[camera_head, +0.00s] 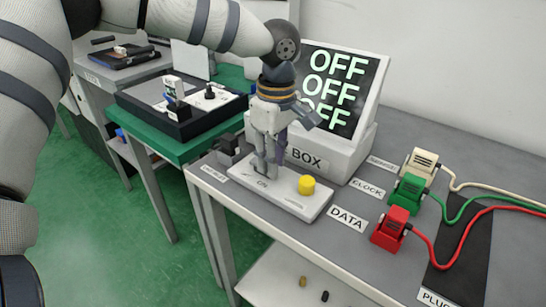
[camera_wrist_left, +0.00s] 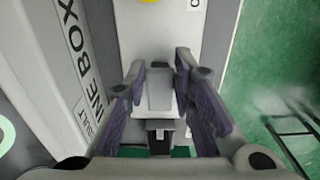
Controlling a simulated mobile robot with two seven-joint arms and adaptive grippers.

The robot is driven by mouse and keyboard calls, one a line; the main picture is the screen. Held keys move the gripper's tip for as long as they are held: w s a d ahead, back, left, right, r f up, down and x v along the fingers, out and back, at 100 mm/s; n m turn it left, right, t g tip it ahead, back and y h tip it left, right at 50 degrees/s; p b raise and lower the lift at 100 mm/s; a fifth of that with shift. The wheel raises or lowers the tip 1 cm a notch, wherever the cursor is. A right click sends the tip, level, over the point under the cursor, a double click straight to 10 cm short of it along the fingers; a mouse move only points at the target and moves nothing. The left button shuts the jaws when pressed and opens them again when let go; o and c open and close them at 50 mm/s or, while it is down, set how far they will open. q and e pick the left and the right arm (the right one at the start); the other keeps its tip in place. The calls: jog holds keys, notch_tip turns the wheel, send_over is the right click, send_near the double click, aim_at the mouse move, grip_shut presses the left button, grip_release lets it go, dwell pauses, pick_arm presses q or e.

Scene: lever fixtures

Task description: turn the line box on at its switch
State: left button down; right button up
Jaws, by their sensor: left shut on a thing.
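The line box (camera_head: 333,150) is a pale cabinet whose tilted dark screen (camera_head: 340,88) reads OFF several times in green letters. In front of it lies a white switch plate (camera_head: 290,203) with an ON marking and a yellow knob (camera_head: 306,185). My left gripper (camera_head: 266,166) points down over the plate's left part, its fingers hiding the switch in the head view. In the left wrist view, the pale grey switch (camera_wrist_left: 160,90) stands between the two purple-padded fingers, and the gripper is shut on it. My right gripper is not in view.
Red (camera_head: 391,229), green (camera_head: 408,191) and cream (camera_head: 424,165) plugs with cables stand to the right, near DATA and CLOCK labels. A dark tray (camera_head: 180,130) sits on a green-edged table at left. A grey block (camera_head: 232,148) stands just left of the plate.

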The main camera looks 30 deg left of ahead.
pick_arm(q)
jog(key=y, duration=0.1)
jog(key=y+p, duration=0.1)
jog(key=d+y, duration=0.1)
jog(key=shift+f+y+p, duration=0.3)
jog(key=shift+p, duration=0.1)
jog(key=shift+f+y, duration=0.25)
jog(key=shift+y, duration=0.25)
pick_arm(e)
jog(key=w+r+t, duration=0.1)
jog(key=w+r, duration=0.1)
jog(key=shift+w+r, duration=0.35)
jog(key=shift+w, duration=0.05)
pick_arm(q)
jog(key=c, duration=1.4)
grip_release()
jog(key=shift+f, duration=0.1)
jog(key=shift+o, duration=0.2)
jog(key=v, duration=1.2)
jog(key=shift+s, duration=0.25)
